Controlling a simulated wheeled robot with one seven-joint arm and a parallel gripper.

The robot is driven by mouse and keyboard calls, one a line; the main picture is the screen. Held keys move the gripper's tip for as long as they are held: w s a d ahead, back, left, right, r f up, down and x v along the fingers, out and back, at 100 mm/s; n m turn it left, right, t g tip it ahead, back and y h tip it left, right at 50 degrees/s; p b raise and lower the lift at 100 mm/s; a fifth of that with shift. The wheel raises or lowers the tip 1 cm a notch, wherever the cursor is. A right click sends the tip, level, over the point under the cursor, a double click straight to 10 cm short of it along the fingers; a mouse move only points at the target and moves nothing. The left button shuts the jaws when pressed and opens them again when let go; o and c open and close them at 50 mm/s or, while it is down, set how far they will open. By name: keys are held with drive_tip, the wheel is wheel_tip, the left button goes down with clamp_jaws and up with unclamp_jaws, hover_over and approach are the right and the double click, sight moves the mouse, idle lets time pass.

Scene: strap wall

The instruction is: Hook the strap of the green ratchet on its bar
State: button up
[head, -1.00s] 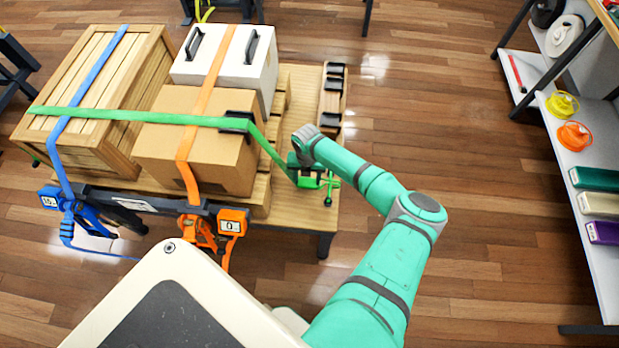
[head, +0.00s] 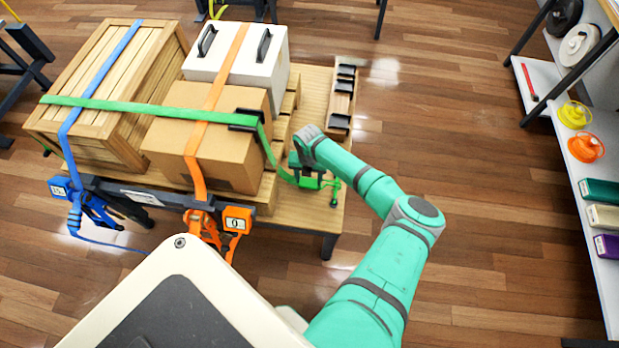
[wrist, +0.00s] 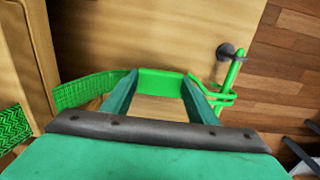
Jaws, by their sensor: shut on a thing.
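The green ratchet (head: 325,184) is at the right end of the pallet table, below my gripper (head: 304,166), partly hidden by it. The green strap (head: 180,111) runs from the wooden crate across the cardboard box and down to it. In the wrist view, my gripper (wrist: 160,88) is shut on a green piece (wrist: 165,80) between its teal fingers. The green strap (wrist: 85,92) comes off to the left. To the right are a thin green loop and an upright green rod (wrist: 233,72) beside a grey round knob (wrist: 229,50). I cannot tell whether the strap is hooked.
The table (head: 312,100) also carries a wooden crate (head: 100,95), a cardboard box (head: 215,150) and a white case (head: 240,60). Blue (head: 90,205) and orange ratchets (head: 215,228) hang at its front edge. A shelf (head: 590,240) stands far right; open floor lies between.

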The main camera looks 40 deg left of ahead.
idle(0.4)
drive_tip(key=o, duration=1.2)
wheel_tip(320, 180, up, 11)
drive_tip(key=shift+f, duration=0.1)
drive_tip(key=shift+a, duration=0.1)
